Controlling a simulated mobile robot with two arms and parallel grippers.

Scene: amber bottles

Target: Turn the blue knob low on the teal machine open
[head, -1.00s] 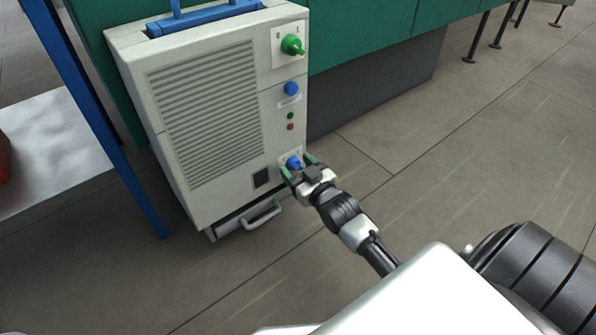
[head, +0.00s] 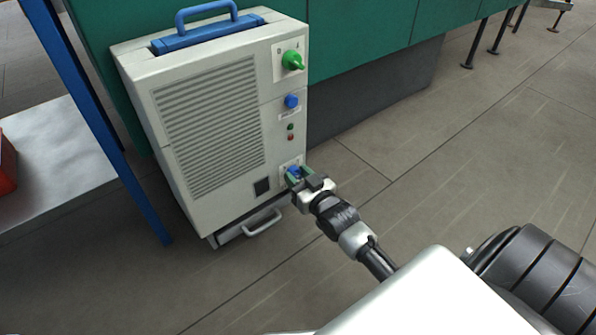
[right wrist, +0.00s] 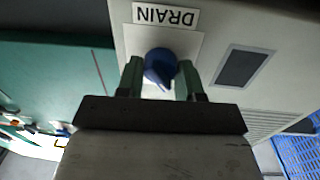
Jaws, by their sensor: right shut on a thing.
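The low blue knob (head: 293,171) is on the front of a cream-white machine, near its lower right corner. In the right wrist view the knob (right wrist: 160,66) has a white plate behind it and a label reading DRAIN, upside down. My right gripper (head: 299,177) is shut on this knob, one green finger on each side. In the right wrist view its fingers (right wrist: 160,80) flank the knob and hide part of its sides. My left gripper is not in view.
Higher on the panel are another blue knob (head: 291,101) and a green knob (head: 292,61). A teal cabinet (head: 360,40) stands behind the machine. A blue post (head: 105,125) and a pale shelf (head: 60,165) are at the left.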

